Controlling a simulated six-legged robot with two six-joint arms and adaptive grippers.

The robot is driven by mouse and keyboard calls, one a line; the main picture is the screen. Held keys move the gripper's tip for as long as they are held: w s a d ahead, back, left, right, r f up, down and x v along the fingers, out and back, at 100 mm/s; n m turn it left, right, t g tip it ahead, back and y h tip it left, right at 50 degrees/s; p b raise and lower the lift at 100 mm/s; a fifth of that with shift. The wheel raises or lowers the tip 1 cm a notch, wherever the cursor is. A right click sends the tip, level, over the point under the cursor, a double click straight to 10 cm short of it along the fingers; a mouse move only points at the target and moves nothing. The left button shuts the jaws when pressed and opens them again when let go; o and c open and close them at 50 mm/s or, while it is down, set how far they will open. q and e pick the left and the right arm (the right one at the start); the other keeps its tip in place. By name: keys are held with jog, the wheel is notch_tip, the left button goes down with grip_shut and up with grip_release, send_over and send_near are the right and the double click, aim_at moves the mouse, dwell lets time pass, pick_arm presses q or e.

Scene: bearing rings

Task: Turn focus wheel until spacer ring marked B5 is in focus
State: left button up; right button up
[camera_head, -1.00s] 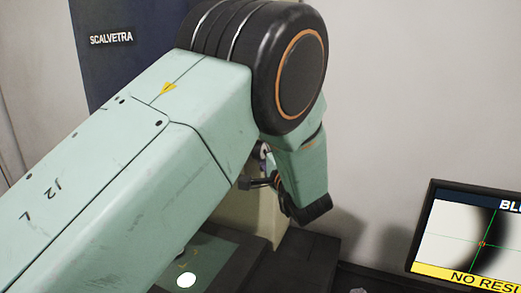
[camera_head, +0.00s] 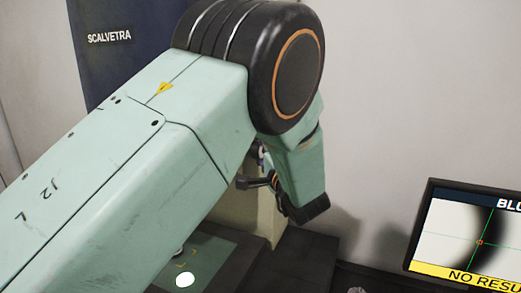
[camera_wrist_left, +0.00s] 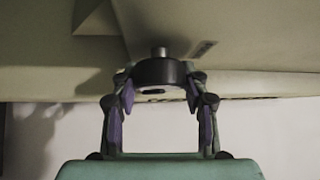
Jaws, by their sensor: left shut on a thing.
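In the left wrist view my left gripper (camera_wrist_left: 160,88) is shut on the focus wheel (camera_wrist_left: 158,71), a dark round knob on a short shaft. The fingers hold it from both sides. In the head view my left arm covers most of the wheel and the fingers. The screen (camera_head: 468,235) at the right edge shows a broad dark curved band with soft edges on white, under green crosshairs. No mark B5 is legible, and I cannot make out the spacer ring. My right gripper is not in view.
The green stage plate (camera_head: 216,258) with a bright white round spot (camera_head: 185,279) lies below my arm. The pale instrument body (camera_head: 270,222) stands behind my wrist. A dark blue panel marked SCALVETRA (camera_head: 110,37) is at the back left.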

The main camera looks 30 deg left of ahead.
pick_arm(q)
jog(key=shift+a+n+y+b, duration=0.1)
jog(key=shift+n+y+b, duration=0.3)
jog(key=shift+n+b, duration=0.35)
jog(key=n+y+b, duration=0.5)
jog(key=n+b, duration=0.1)
jog(key=b, duration=0.2)
jog(key=shift+r+n+g+y+b, duration=0.1)
jog(key=shift+n+g+y+b, duration=0.2)
jog(key=shift+n+y+b, duration=0.45)
jog(key=shift+r+n+g+b, duration=0.15)
jog(key=shift+n+g+b, duration=0.15)
jog(key=shift+n, duration=0.4)
jog(key=o, duration=1.1)
jog(key=shift+s+a, duration=0.1)
jog(key=shift+a, duration=0.15)
jog(key=shift+o, duration=0.3)
jog(key=shift+d, duration=0.15)
